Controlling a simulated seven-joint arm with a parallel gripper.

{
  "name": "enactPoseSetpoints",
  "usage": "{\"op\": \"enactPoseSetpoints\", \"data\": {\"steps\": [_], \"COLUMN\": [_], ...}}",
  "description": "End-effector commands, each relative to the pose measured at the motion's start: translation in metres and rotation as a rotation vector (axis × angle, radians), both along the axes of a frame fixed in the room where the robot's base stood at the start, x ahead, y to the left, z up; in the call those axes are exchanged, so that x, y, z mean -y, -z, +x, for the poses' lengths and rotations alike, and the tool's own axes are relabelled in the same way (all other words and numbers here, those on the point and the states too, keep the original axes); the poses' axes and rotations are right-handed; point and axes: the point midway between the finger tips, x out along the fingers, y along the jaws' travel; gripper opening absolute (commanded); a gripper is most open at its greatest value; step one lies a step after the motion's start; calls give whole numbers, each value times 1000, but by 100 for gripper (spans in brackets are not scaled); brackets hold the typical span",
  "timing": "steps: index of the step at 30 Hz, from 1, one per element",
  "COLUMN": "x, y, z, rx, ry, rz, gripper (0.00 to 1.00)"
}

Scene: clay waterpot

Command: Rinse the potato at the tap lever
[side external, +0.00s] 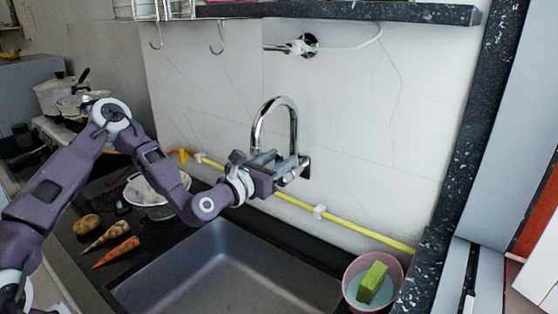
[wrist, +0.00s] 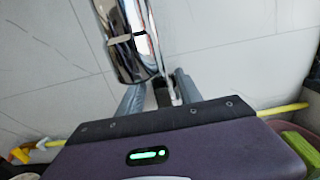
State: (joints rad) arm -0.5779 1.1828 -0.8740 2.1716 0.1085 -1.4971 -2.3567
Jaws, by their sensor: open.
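The brown potato (side external: 87,224) lies on the dark counter left of the sink, away from my gripper. The chrome tap (side external: 293,125) has a tall curved spout and is fixed to the wall behind the sink (side external: 225,270). My gripper (side external: 284,162) is at the base of the tap, jaws open, holding no potato. In the wrist view, my gripper's fingers (wrist: 160,92) stand apart, with the shiny tap (wrist: 130,45) just beyond and between them. A thin part between the fingers may be the tap lever; I cannot tell whether they touch it.
A parsnip-like root (side external: 105,236) and a carrot (side external: 117,252) lie near the potato. A bowl (side external: 152,195) stands behind them. A pink bowl (side external: 357,300) with a green sponge (side external: 372,282) is at the sink's right. A yellow pipe (side external: 350,228) runs along the wall.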

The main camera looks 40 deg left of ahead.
Motion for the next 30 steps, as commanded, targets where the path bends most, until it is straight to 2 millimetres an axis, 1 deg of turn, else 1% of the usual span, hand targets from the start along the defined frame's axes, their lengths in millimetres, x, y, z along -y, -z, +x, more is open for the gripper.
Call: {"op": "enactPoseSetpoints", "data": {"steps": [6, 11, 12, 13, 30], "x": [0, 0, 0, 0, 0], "y": [0, 0, 0, 0, 1], "z": [1, 1, 1, 1, 0], "rx": [-1, -1, -1, -1, -2], "ry": [1, 1, 1, 1, 1], "rz": [1, 2, 2, 2, 2], "gripper": [42, 11, 3, 0, 0]}}
